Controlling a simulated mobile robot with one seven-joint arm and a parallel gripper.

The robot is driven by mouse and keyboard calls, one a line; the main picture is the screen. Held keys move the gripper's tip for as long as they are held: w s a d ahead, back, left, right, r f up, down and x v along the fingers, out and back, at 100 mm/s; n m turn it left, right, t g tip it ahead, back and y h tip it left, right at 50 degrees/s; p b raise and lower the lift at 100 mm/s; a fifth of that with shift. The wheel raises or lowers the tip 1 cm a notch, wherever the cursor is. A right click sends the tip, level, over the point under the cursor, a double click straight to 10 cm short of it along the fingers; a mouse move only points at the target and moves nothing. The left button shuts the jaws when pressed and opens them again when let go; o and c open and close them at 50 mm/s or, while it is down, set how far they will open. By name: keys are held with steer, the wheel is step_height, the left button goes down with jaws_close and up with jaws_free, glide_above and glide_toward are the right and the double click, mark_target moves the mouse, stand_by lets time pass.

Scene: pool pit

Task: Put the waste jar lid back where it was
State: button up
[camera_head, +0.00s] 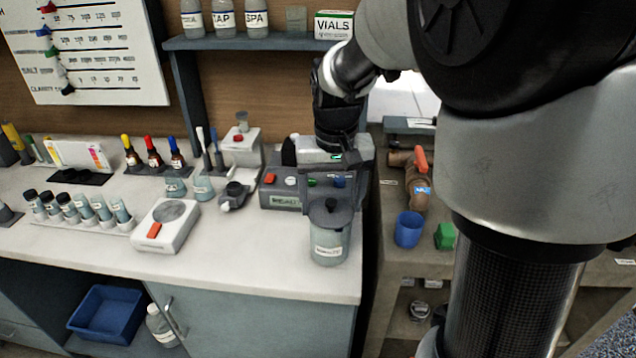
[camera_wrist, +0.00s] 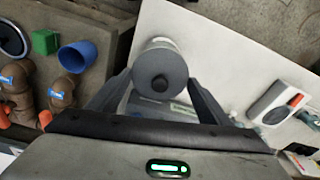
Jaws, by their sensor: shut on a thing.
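The waste jar (camera_head: 329,247) is a clear, labelled jar standing upright near the front right edge of the white counter. Its grey lid (camera_head: 331,216) with a dark knob is at the jar's mouth. I cannot tell whether it rests there or hovers slightly above. In the wrist view the round lid (camera_wrist: 160,66) sits between my fingertips, with its knob facing the camera. My gripper (camera_head: 333,203) points down over the jar and is shut on the lid from both sides. It also shows in the wrist view (camera_wrist: 161,80), where the lid hides most of the jar.
A grey test kit box (camera_head: 282,193) stands just behind and left of the jar. A white scale (camera_head: 166,226) and a vial rack (camera_head: 85,215) are farther left. Right of the counter, a lower bench holds a blue cup (camera_head: 408,229) and a green block (camera_head: 445,236). The counter front is clear.

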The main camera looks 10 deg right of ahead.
mark_target(332, 217)
steer(key=shift+f, duration=0.2)
steer(key=shift+f+b, duration=0.35)
steer(key=shift+f, duration=0.15)
steer(key=o, duration=1)
steer(key=shift+o, duration=0.2)
steer(key=shift+r, duration=0.1)
step_height(332, 217, up, 13)
steer(key=s+p, duration=0.2)
steer(key=p, duration=0.1)
steer(key=s+f+n+t, duration=0.1)
steer(key=s+t, duration=0.3)
steer(key=s, duration=1.2)
steer(key=shift+f, duration=0.2)
